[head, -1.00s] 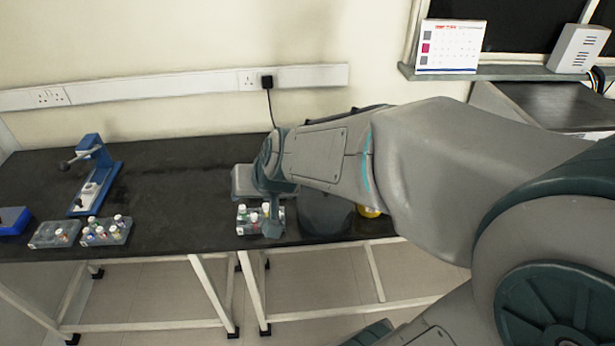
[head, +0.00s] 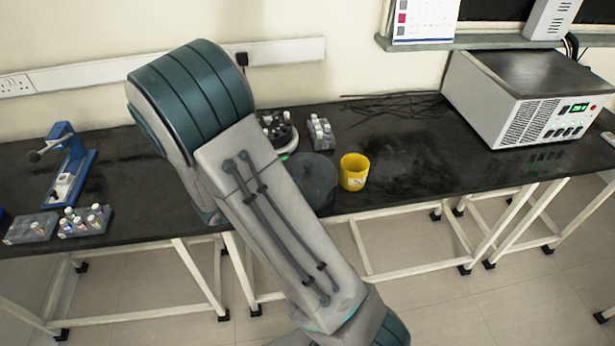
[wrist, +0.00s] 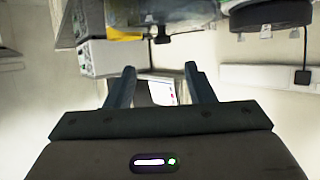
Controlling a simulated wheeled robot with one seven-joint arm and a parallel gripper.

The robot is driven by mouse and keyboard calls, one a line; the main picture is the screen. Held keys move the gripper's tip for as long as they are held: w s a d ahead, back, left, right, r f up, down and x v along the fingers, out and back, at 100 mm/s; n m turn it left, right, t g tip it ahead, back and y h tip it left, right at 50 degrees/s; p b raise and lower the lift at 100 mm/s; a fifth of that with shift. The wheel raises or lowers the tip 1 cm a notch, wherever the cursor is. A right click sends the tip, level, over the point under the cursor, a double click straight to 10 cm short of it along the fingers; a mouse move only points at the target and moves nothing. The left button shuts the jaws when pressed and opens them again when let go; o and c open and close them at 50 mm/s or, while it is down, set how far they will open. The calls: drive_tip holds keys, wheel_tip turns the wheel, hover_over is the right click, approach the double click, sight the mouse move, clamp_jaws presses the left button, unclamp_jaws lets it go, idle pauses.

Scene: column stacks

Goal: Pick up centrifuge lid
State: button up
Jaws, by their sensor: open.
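A dark, see-through round piece, which looks like the centrifuge lid (head: 318,178), sits on the black bench near its front edge, partly behind my arm. Behind it is a dark round centrifuge (head: 283,132) with several tubes in it, partly hidden by my arm. My gripper (wrist: 162,80) is open with nothing between its fingers in the wrist view. My gripper is hidden behind my arm in the head view, so its distance to the lid cannot be told. In the wrist view, a dark round object (wrist: 270,14) at the upper right cannot be surely identified.
A yellow cup (head: 354,172) stands right beside the lid. A tube rack (head: 321,134) is behind it. Two more racks (head: 84,221) and a blue stand (head: 70,165) are at left. A grey box instrument (head: 530,105) is at right. Bench between cup and instrument is mostly clear.

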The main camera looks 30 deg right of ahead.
sight(306, 164)
drive_tip(key=p+x, duration=0.1)
drive_tip(key=x, duration=1.1)
drive_tip(key=shift+w+d+f, duration=0.15)
drive_tip(key=shift+w+d, duration=0.05)
drive_tip(key=shift+w, duration=0.15)
clamp_jaws()
